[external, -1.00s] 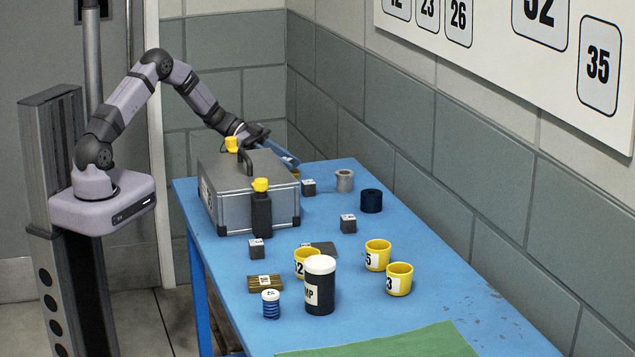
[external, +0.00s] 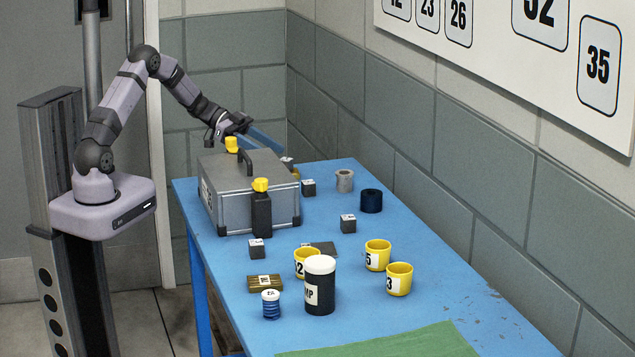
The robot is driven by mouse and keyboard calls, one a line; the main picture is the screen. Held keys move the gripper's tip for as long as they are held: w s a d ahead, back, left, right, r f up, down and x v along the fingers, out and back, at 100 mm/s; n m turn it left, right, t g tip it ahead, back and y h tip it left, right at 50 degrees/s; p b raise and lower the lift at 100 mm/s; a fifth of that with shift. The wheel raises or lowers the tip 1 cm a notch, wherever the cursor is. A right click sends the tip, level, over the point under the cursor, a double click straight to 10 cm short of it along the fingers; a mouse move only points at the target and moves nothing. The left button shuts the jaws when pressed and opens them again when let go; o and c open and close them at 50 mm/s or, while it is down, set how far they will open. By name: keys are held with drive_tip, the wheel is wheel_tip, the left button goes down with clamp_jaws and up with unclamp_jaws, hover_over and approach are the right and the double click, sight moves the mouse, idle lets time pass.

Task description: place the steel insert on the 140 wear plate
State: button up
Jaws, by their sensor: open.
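I cannot tell for certain which piece is the steel insert. Small dark grey labelled blocks stand behind the case's right end (external: 308,188), right of the case (external: 348,224) and in front of it (external: 257,248). A flat dark plate (external: 324,248) lies partly hidden behind a yellow cup. A brass-coloured ribbed plate (external: 265,282) carries a label too small to read. No 140 is legible.
The grey case (external: 250,192) and a black yellow-capped bottle (external: 262,210) block the table's far left. A grey ring (external: 345,180), dark blue ring (external: 371,201), yellow cups (external: 399,279), white-lidded black jar (external: 320,290) and blue ribbed piece (external: 271,304) stand about. The right side is clear.

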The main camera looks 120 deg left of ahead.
drive_tip(key=shift+b+v, duration=0.5)
drive_tip(key=shift+v, duration=2.45)
